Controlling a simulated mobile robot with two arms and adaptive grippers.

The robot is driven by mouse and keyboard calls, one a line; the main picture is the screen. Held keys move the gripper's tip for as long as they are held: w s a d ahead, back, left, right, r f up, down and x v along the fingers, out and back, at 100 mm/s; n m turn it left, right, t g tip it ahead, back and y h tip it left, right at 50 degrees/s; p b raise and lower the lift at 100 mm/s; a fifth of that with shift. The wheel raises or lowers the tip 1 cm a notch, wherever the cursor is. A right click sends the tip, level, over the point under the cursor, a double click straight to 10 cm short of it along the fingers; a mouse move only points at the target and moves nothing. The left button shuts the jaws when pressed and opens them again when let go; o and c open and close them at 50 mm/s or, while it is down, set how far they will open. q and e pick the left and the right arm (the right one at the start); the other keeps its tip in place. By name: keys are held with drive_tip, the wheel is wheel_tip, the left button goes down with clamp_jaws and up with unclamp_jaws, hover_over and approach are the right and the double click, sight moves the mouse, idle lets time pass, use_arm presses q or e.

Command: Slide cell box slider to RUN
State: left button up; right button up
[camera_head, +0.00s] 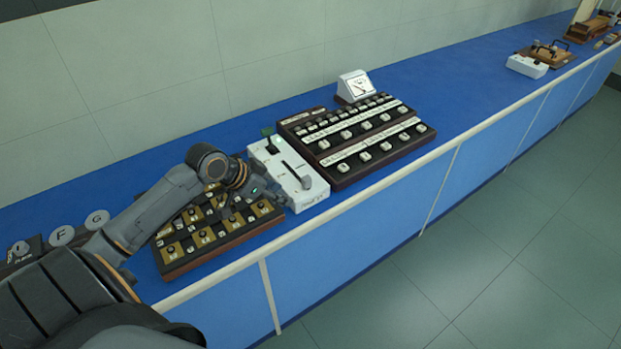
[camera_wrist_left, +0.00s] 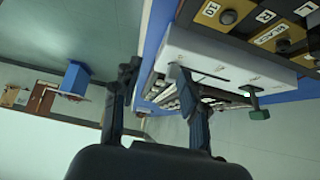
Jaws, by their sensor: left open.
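The white cell box (camera_head: 283,166) stands on the blue bench, with a dark slot along its top. A grey knob (camera_head: 307,182) sits at the slot's near end, and a green-tipped lever (camera_head: 268,133) at the box's far end. The box (camera_wrist_left: 225,62) and green tip (camera_wrist_left: 260,114) also show in the left wrist view. My left gripper (camera_head: 262,193) is just left of the box's near half, over the edge of the switch panel. In the wrist view its fingers (camera_wrist_left: 160,85) are apart with nothing clearly between them; one overlaps the box. The slider's markings are unreadable. My right gripper is out of view.
A dark panel with brass plates and black knobs (camera_head: 205,235) lies under my left arm. A dark key panel (camera_head: 355,140) adjoins the box's right side, with a white meter (camera_head: 355,86) behind it. The bench's light front edge (camera_head: 350,203) is close.

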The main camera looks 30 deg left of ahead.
sight(306, 178)
use_arm(q)
drive_tip(key=w+a+r, duration=0.3)
drive_tip(key=r, duration=0.2)
drive_tip(key=shift+t, duration=0.5)
drive_tip(key=p+x, duration=0.2)
drive_tip(key=x, duration=1.1)
drive_tip(key=shift+s+d+p, duration=0.1)
drive_tip(key=shift+p, duration=0.2)
drive_tip(key=shift+w+f, duration=0.2)
drive_tip(key=shift+f, duration=0.15)
clamp_jaws()
